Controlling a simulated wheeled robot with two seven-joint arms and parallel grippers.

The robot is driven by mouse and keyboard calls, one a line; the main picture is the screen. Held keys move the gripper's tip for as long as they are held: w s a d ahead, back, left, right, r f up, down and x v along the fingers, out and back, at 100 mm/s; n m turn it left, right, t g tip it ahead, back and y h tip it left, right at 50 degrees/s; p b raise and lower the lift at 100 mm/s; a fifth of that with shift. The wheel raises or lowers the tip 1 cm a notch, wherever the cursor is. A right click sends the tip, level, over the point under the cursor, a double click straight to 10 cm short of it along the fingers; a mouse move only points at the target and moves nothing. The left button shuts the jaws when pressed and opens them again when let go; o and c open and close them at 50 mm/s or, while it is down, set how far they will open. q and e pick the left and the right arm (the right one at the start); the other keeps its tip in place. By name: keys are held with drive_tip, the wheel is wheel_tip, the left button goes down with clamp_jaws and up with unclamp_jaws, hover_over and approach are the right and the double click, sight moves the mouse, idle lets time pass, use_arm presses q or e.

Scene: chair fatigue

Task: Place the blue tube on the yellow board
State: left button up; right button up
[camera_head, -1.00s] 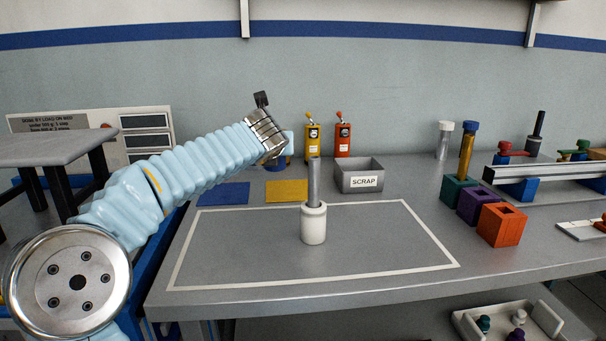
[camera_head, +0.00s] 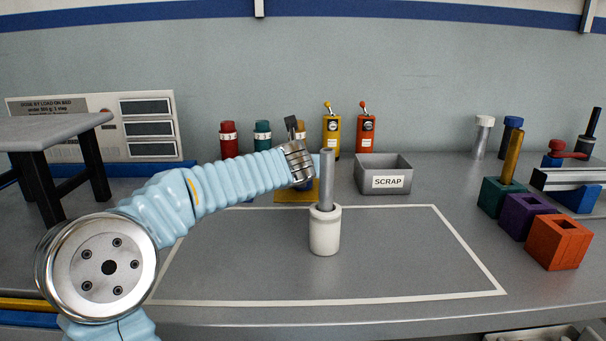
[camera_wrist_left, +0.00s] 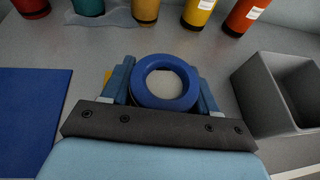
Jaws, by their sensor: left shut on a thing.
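The blue tube shows in the left wrist view as a thick blue ring (camera_wrist_left: 143,92) with a pale floor seen through its hole. My left gripper (camera_wrist_left: 165,86) is shut on it, one finger on each side. In the head view my left gripper (camera_head: 303,163) is over the yellow board (camera_head: 296,198), and my wrist hides the tube. In the left wrist view only a sliver of the yellow board (camera_wrist_left: 107,76) shows beside the left finger; the rest is hidden. I cannot tell whether the tube touches the board. My right gripper is not in view.
A blue board (camera_wrist_left: 30,115) lies left of the gripper. The grey scrap bin (camera_head: 384,175) stands close on the right. Red (camera_head: 229,140), teal (camera_head: 262,138) and other containers line the back. A white cylinder with a grey rod (camera_head: 325,231) stands in front.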

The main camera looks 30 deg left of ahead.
use_arm(q)
drive_tip(key=o, duration=1.1)
drive_tip(key=shift+f, duration=0.2)
drive_tip(key=shift+r, duration=0.1)
drive_tip(key=shift+s+r, duration=0.15)
drive_tip(key=v, duration=1.1)
drive_tip(key=shift+s+d+p, duration=0.2)
drive_tip(key=shift+s+p, duration=0.15)
drive_tip(key=shift+s, duration=0.05)
